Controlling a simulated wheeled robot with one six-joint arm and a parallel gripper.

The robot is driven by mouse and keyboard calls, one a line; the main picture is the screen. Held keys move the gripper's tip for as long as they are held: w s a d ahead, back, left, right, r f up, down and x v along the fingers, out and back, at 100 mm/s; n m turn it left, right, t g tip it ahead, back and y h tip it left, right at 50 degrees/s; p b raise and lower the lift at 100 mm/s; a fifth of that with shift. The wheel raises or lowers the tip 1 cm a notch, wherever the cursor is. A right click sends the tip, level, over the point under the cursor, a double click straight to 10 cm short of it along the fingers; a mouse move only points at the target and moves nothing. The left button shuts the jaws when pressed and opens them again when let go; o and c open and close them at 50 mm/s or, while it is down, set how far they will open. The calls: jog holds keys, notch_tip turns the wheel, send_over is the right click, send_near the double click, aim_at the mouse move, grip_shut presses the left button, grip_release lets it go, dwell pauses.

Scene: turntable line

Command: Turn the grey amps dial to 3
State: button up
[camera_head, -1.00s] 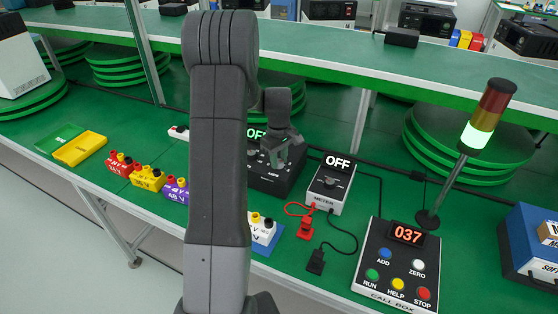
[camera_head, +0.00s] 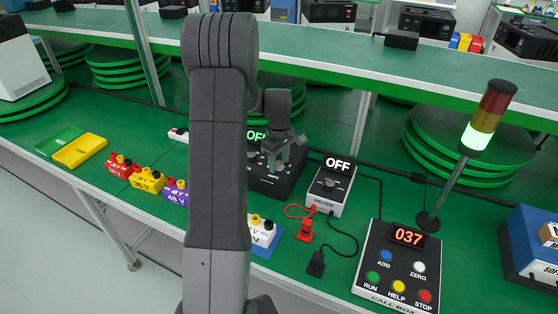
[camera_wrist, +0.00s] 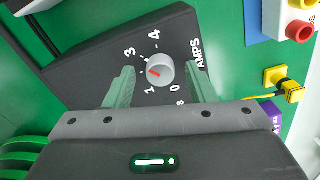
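The grey amps dial (camera_wrist: 161,70) sits on a dark box (camera_wrist: 85,66) marked AMPS. Its red pointer mark points left and slightly down in the wrist view, between the printed 3 and 1. The printed 4 is also readable; any 2 is hidden near the left finger. My gripper (camera_wrist: 162,76) is open, with one finger on each side of the dial and gaps to it. In the head view my gripper (camera_head: 285,147) is over the dark box (camera_head: 270,183), hiding the dial. The box's lit display (camera_head: 257,134) is partly behind my arm.
A meter box (camera_head: 330,188) reading OFF stands right of the dark box, with red and black plugs in front. A call box (camera_head: 400,262) and light tower (camera_head: 489,115) stand further right. Coloured blocks (camera_head: 147,180) and a yellow tray (camera_head: 79,151) lie left.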

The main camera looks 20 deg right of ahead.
aim_at(279, 163)
notch_tip(279, 163, up, 14)
jog(key=shift+b, duration=0.45)
jog(key=shift+f, duration=0.2)
notch_tip(279, 163, down, 14)
jog(key=shift+r+p, duration=0.15)
jog(key=shift+p, duration=0.3)
dwell(0.3)
jog(key=shift+r, duration=0.1)
